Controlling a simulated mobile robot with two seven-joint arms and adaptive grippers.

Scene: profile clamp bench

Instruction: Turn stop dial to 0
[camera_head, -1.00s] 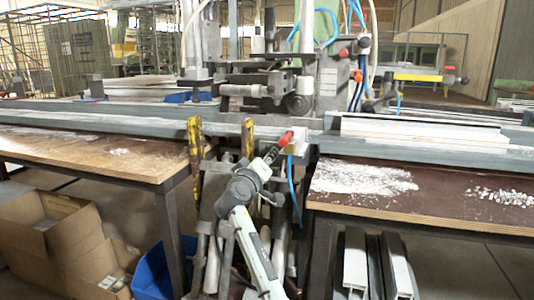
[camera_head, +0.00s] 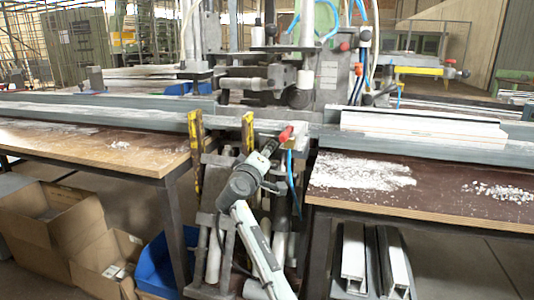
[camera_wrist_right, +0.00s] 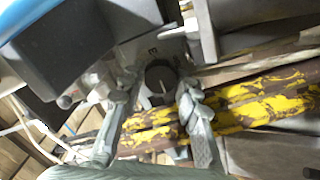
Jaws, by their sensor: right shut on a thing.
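The stop dial (camera_wrist_right: 160,78) is a dark round knob with a light pointer line, on a grey plate in the right wrist view. Marks stand on the plate above it, too small to read surely. My right gripper (camera_wrist_right: 161,88) has one finger on each side of the dial and is shut on it. In the head view my right gripper (camera_head: 271,147) reaches the clamp machine's front beside a red knob (camera_head: 286,133). The dial cannot be made out there. My left gripper is not in view.
Two worn yellow bars (camera_head: 196,150) stand left of my gripper and cross close behind the fingers in the wrist view. A blue hose (camera_head: 291,175) hangs at its right. Benches flank the machine. Cardboard boxes (camera_head: 50,225) and a blue bin (camera_head: 160,265) sit below left.

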